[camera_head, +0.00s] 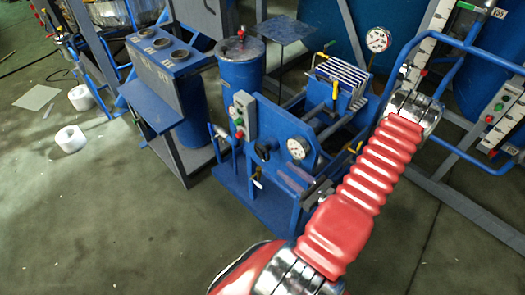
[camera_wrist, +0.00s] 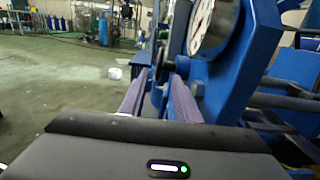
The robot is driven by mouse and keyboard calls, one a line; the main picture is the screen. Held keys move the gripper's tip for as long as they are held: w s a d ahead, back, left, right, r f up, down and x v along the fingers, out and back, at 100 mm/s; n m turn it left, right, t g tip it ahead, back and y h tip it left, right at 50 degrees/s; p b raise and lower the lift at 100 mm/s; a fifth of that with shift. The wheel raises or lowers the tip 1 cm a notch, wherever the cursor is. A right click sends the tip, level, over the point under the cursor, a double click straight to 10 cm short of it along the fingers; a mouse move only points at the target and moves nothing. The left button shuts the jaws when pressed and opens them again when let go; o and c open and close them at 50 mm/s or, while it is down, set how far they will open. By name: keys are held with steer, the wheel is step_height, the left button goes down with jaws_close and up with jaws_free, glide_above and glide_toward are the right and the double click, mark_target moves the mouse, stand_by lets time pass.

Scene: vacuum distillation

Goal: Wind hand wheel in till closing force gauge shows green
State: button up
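The black hand wheel (camera_head: 262,150) sits on the blue front plate of the press, left of a round white gauge (camera_head: 298,148). The gauge's needle and colours are too small to read there. In the wrist view the gauge (camera_wrist: 201,24) is close at the upper right, cut by the top edge, with red marks; its reading is unclear. My gripper (camera_wrist: 156,82) has two purple-grey fingers, apart, pointing past the gauge along the plate. Dark parts of the press front, perhaps the wheel, show beyond and between the fingertips. I see no grip on them. My red arm hides part of the press.
The filter plates (camera_head: 340,75) and a second gauge (camera_head: 378,39) are behind. A blue cabinet with dials (camera_head: 160,55) stands left. A grey control box (camera_head: 243,115) is beside the plate. Blue pipe rails are on the right. White rolls (camera_head: 70,139) lie left; the floor in front is clear.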

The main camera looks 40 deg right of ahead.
mark_target(262, 151)
steer(key=shift+w, duration=0.1)
steer(key=shift+w+a, duration=0.15)
steer(key=shift+w, duration=3.3)
steer(key=shift+w+a, duration=0.1)
steer(key=shift+w, duration=3.3)
jaws_close()
